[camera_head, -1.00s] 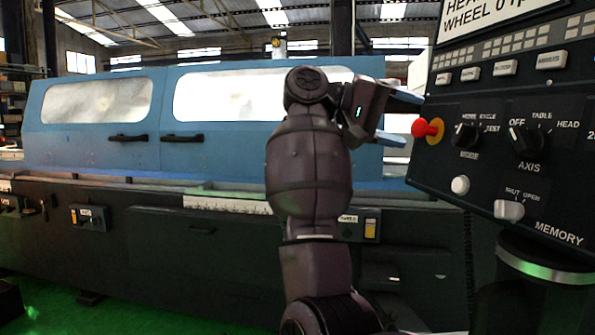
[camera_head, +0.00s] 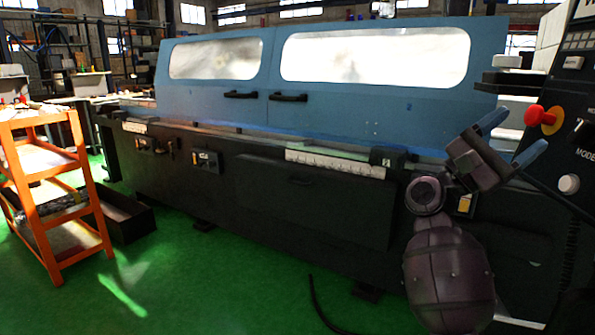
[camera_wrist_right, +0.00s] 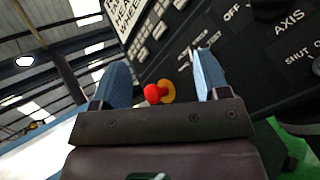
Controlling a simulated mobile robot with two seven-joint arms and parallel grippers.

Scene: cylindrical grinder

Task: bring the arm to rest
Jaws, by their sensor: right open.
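My right gripper (camera_head: 512,138) is at the right in the head view, its two blue fingers spread apart and empty. It is raised in front of the right end of the grinder (camera_head: 318,200), left of the control panel (camera_head: 572,135). In the right wrist view the open fingers (camera_wrist_right: 160,88) frame a red mushroom button with a yellow collar (camera_wrist_right: 158,93), which lies beyond them, apart from the fingers. The red button (camera_head: 540,117) also shows in the head view, just right of the fingers. My left gripper is not in view.
An orange shelf cart (camera_head: 85,190) stands at the left, beside a dark open box (camera_head: 125,215). A black cable (camera_head: 318,305) lies on the green floor (camera_head: 215,280). The floor in front of the grinder is mostly clear.

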